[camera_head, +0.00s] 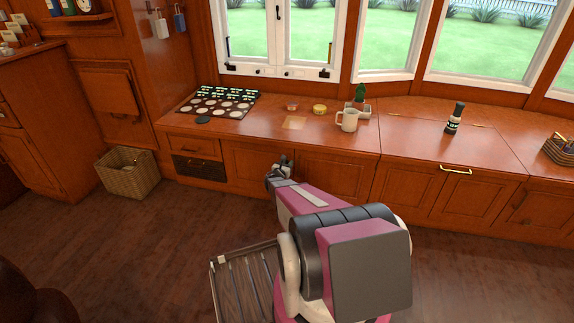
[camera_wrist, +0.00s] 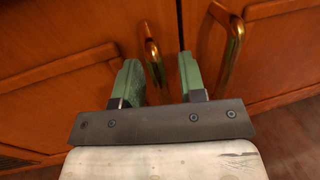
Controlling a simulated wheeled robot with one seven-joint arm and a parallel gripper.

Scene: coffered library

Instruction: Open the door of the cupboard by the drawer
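The cupboard by the drawer has two wooden doors under the window counter. Its left door (camera_head: 250,162) is beside the drawer (camera_head: 194,147), and its right door (camera_head: 336,175) is partly hidden by my arm. Both look shut. My gripper (camera_head: 281,166) is at the front of the cupboard, near the seam between the doors. In the wrist view my gripper (camera_wrist: 160,66) has its green fingers apart. The right door's brass handle (camera_wrist: 233,48) is outside the right finger.
A dark woven basket drawer (camera_head: 200,169) is below the drawer. A wicker basket (camera_head: 128,173) stands on the floor at left. A mug (camera_head: 347,121) and a dark bottle (camera_head: 455,118) stand on the counter (camera_head: 262,137). The wooden floor (camera_head: 150,240) at left is mostly clear.

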